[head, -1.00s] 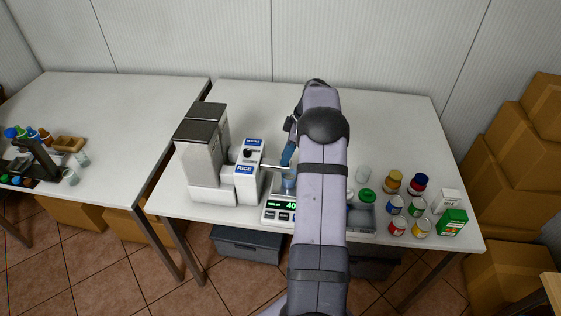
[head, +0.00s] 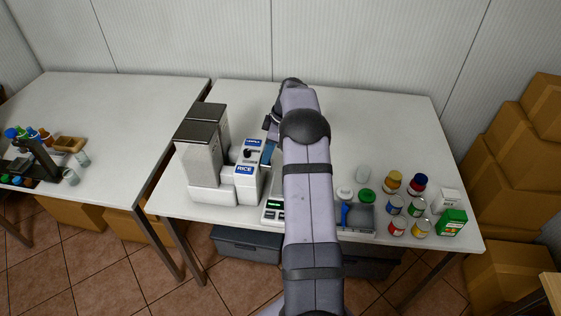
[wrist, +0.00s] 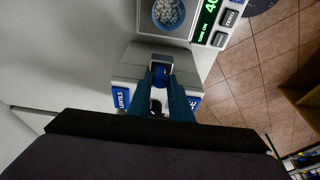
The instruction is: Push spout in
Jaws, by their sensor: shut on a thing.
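The white dispenser (head: 246,172) has blue RICE and LENTILS labels and stands left of the scale (head: 273,210). The short grey spout (wrist: 161,59) sticks out from its front toward the scale in the wrist view. My gripper (wrist: 161,76) is shut on the spout, with its blue fingers on either side and a small dark blue piece between the tips. In the head view my gripper (head: 268,152) is right beside the dispenser's front, and my arm hides the spout. A bowl of pale grains (wrist: 168,13) sits on the scale, apart from the spout.
Two tall hoppers (head: 200,150) stand left of the dispenser. Several cans and jars (head: 396,204) stand at the table's right. The back of the table is clear.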

